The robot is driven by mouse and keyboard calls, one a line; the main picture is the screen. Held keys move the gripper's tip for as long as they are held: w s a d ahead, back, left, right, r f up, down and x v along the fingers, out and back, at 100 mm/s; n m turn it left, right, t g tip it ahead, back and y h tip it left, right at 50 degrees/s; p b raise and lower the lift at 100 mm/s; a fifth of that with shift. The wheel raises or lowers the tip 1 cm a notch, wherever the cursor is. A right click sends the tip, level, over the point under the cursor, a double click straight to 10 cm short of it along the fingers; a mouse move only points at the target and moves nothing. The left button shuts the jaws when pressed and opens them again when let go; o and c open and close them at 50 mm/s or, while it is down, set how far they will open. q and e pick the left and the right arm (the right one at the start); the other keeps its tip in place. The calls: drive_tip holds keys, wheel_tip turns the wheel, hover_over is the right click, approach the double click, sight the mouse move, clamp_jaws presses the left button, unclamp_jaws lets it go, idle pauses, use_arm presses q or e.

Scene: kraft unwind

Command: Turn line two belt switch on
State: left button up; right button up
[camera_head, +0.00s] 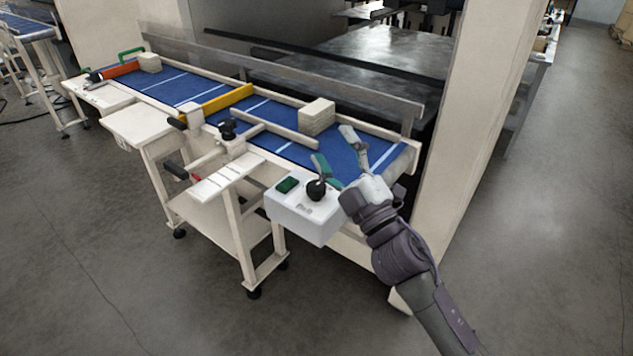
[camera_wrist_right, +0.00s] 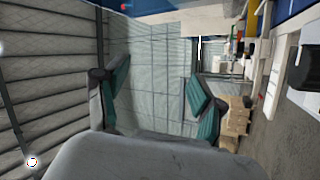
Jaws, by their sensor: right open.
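A white switch box (camera_head: 297,221) stands at the front right corner of the blue conveyor. Its top carries a green button (camera_head: 287,185) and a black round knob (camera_head: 316,190). My right gripper (camera_head: 337,150) is open and empty beside and above the box, its fingers pointing up and away over the belt. One finger's lower part is close behind the knob; I cannot tell whether they touch. In the right wrist view the gripper (camera_wrist_right: 155,95) also shows spread, with nothing between its fingers. My left gripper is not in view.
A white stand with levers (camera_head: 228,180) is left of the box. A cream post (camera_head: 475,110) rises at the right. Floor in front is clear.

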drive_tip(key=s+a+r+n+g+y, duration=0.3)
drive_tip(key=a+r+n+g+y, duration=0.45)
drive_tip(key=n, duration=0.45)
drive_tip(key=s+a+n+g+y, duration=0.2)
drive_tip(key=a+n+g, duration=0.2)
drive_tip(key=n+g, duration=0.3)
drive_tip(key=n+g+h, duration=0.3)
drive_tip(key=n+h, duration=0.6)
drive_tip(key=h, duration=0.9)
approach(316, 185)
drive_tip(key=shift+t, duration=0.25)
drive_tip(key=p+x, duration=0.2)
drive_tip(key=x, duration=0.2)
drive_tip(key=p+x, duration=0.2)
drive_tip(key=x, duration=0.3)
drive_tip(key=shift+s, duration=0.25)
drive_tip(key=shift+c, duration=0.2)
